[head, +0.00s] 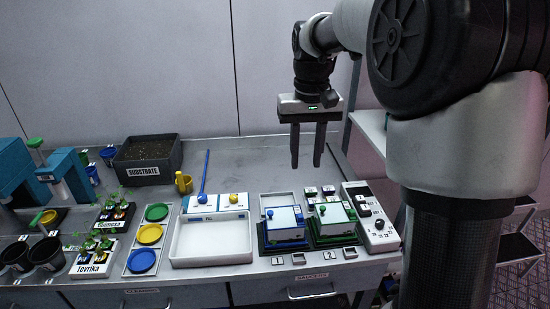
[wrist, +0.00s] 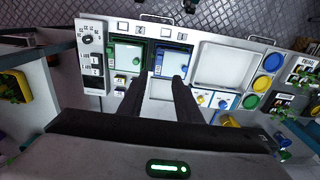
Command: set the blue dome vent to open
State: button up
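The blue dome (head: 284,231), a pale-topped box with blue edging on a dark blue base, sits on the bench behind label 1. Small blue knobs show on it; the vent's setting is too small to read. My gripper (head: 307,166) hangs above and behind the domes, fingers pointing down, apart and empty, touching nothing. Its two dark fingers also show in the wrist view (wrist: 161,78).
The green dome (head: 333,219) stands close on the right of the blue one, with a control box (head: 370,226) beyond it. A white tray (head: 212,241) is on the left, with a blue-and-yellow-knobbed panel (head: 218,202) behind it. Air around my gripper is clear.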

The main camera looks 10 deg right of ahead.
aim_at(300, 216)
jog(key=f, duration=1.2)
jog(key=w+f+b, duration=0.1)
jog(key=f, duration=0.5)
jog(key=shift+f, duration=0.3)
grip_shut()
